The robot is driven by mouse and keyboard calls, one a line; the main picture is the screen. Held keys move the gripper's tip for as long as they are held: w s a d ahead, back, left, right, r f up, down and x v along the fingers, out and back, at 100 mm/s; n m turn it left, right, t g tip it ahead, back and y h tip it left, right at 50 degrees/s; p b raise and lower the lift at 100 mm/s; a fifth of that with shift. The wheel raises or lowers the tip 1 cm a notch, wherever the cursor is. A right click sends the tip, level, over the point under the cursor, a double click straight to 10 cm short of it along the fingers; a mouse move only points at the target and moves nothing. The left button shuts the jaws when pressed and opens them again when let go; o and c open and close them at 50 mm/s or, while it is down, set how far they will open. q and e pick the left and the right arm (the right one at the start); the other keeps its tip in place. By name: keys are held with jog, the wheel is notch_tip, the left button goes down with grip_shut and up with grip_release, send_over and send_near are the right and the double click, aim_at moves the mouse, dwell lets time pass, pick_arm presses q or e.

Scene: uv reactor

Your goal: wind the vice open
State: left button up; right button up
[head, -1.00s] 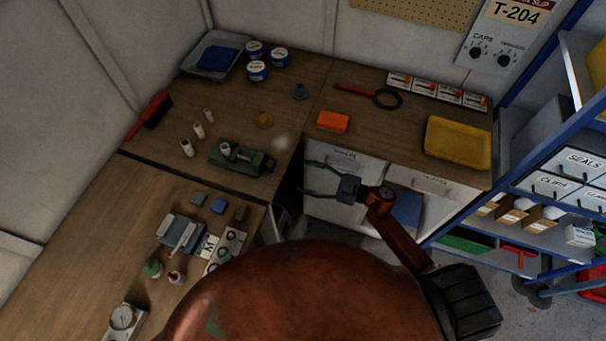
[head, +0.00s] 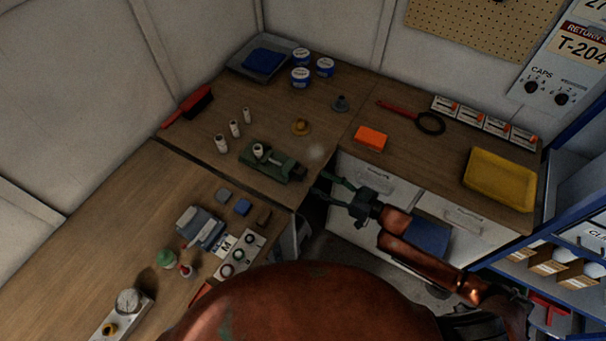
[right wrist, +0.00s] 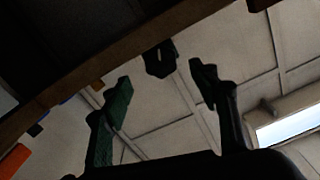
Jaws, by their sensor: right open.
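The green vice (head: 272,162) sits on the wooden bench near its front edge, with a small white cylinder (head: 258,151) at its left part. My right gripper (head: 320,186) is open and empty, just past the bench edge, close to the right end of the vice and apart from it. In the right wrist view its two fingers (right wrist: 163,95) are spread wide. A dark piece (right wrist: 160,58) shows beyond and between them below the bench edge; I cannot tell whether it is the vice's handle. My left gripper is not in view.
White cylinders (head: 235,128), a yellow-brown round piece (head: 300,127) and an orange block (head: 371,138) stand around the vice. White drawers (head: 366,177) lie behind my right gripper. The near bench holds a grey-blue block (head: 201,228) and a dial gauge (head: 129,301).

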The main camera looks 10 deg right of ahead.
aim_at(305, 175)
jog(key=x, duration=0.7)
jog(key=shift+w+a, duration=0.15)
jog(key=shift+w, duration=0.05)
jog(key=shift+c, duration=0.6)
jog(key=c, duration=1)
jog(key=shift+a, duration=0.1)
jog(key=shift+c, duration=0.3)
jog(key=shift+r+n, duration=0.1)
jog(key=shift+n, duration=0.3)
